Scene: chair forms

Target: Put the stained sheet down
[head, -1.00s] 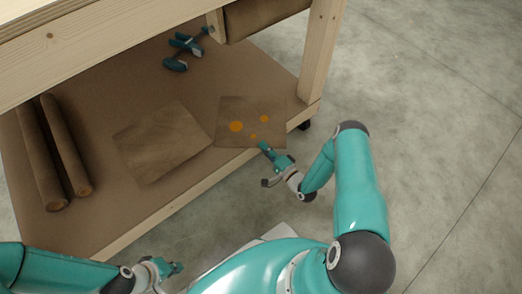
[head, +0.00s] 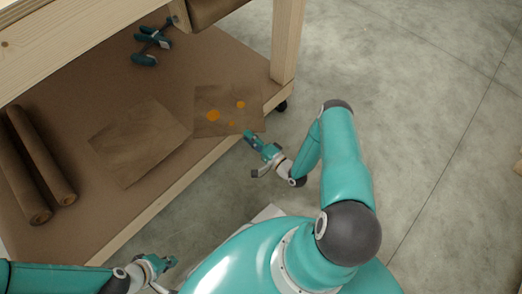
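The stained sheet (head: 225,95) is a brown square with several orange spots. It lies flat at the right end of the lower shelf, and its near right corner reaches past the shelf edge. My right gripper (head: 249,136) is at the sheet's near edge, close to that corner, with its fingertips overlapping or touching it. Whether the fingers are closed on the sheet is too small to tell. My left gripper (head: 170,262) is low in the picture, over the floor in front of the shelf and away from the sheet. Its finger opening is unclear.
A plain brown sheet (head: 135,140) lies left of the stained one on the shelf (head: 90,95). Two brown rolls (head: 45,165) lie at the left. A dark teal tool (head: 150,45) is at the back. A wooden post (head: 286,40) stands at the right. Floor is clear at right.

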